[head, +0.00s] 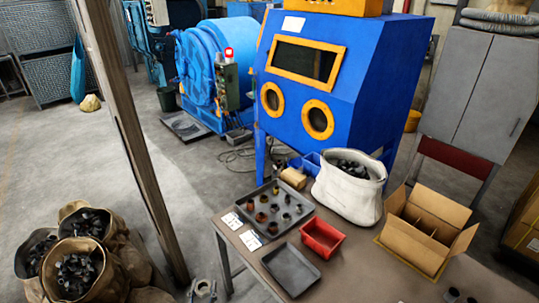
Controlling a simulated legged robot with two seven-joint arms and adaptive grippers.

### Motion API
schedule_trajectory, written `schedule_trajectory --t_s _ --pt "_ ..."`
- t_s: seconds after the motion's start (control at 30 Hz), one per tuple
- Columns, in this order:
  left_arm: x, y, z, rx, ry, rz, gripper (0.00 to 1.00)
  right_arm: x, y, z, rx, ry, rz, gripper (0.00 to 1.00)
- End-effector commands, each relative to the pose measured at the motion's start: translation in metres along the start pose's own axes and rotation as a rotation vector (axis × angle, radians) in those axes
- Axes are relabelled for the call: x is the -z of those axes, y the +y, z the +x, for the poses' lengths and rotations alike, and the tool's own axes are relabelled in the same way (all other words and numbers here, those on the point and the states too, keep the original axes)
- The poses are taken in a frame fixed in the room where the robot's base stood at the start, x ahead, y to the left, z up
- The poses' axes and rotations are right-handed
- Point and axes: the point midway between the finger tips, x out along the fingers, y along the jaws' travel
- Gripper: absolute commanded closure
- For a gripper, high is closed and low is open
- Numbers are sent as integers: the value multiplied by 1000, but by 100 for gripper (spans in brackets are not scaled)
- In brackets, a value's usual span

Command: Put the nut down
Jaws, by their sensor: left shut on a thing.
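My left gripper (202,289) shows small at the bottom edge, left of the table, with its fingers closed. The nut in it is too small and too cut off to make out clearly. A dark grey tray (243,207) on the table holds several small nuts or fittings, brown and dark, standing apart in loose rows. A smaller flat dark tray (290,270) in front of it looks empty. My left gripper is left of and nearer than both trays. Small dark shapes at the bottom edge on the right may be my right gripper; I cannot tell.
The brown table (365,265) also bears a red bin (321,237), a white sack (347,195) of dark parts and an open divided cardboard box (427,228). Two white labels lie at the tray's left. A blue blasting cabinet (375,75) stands behind. A post (130,130) and filled sacks (80,262) are at left.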

Motion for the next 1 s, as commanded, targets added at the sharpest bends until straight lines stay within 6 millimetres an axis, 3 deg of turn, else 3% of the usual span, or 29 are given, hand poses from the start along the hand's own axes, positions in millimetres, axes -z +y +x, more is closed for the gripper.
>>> schedule_trajectory --t_s 0.67,0.87,1.0 --pt "3 2 0 -10 3 1 100 0 0 0 0 -1 0 37" --pt "21 25 -4 -132 5 9 100 0 0 0 0 0 0 37" --pt "47 57 -8 -298 9 13 100 1 0 0 0 1 1 37"
